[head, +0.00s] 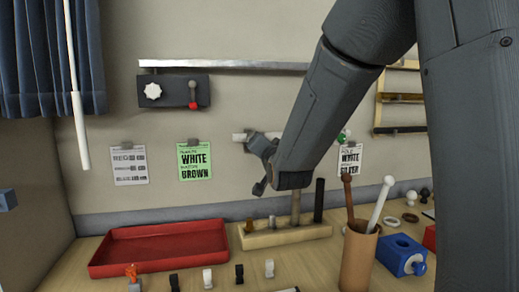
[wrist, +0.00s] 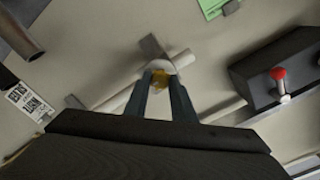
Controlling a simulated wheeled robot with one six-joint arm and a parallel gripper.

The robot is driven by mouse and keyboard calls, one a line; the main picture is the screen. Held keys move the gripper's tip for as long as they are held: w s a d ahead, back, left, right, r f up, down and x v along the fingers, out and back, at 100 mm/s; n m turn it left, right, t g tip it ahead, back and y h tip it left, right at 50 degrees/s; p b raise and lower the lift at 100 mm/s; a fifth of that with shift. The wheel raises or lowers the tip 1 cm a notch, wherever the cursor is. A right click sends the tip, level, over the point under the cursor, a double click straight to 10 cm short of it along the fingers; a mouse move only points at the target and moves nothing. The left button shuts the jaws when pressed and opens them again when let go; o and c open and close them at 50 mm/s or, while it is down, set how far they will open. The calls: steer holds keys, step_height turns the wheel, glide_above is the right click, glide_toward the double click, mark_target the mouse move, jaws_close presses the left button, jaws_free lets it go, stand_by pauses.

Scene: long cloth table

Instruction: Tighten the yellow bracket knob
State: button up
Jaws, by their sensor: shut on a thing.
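The yellow bracket knob (wrist: 160,75) shows in the wrist view, small and partly covered, between the two fingertips of my gripper (wrist: 159,84). My gripper is shut on it. The knob sits in front of a white round part of the bracket, where a grey plate (wrist: 152,47) and a pale rod (wrist: 122,97) meet. In the head view the pale rod (head: 239,137) shows on the wall beside my gripper (head: 262,146). The knob is hidden there behind my gripper, and its turn angle cannot be told.
A dark wall box (head: 172,92) with a white knob and a red-tipped lever hangs left of the bracket. Below stand a red tray (head: 160,248), a wooden block with upright pegs (head: 285,236), a brown cup with sticks (head: 359,258) and a blue block (head: 401,255).

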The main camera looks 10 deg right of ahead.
stand_by(0.3)
steer(key=o, duration=1.1)
steer(key=shift+c, duration=0.2)
steer(key=s+b, duration=0.1)
steer(key=s, duration=0.7)
steer(key=shift+b, duration=0.3)
steer(key=shift+d, duration=0.1)
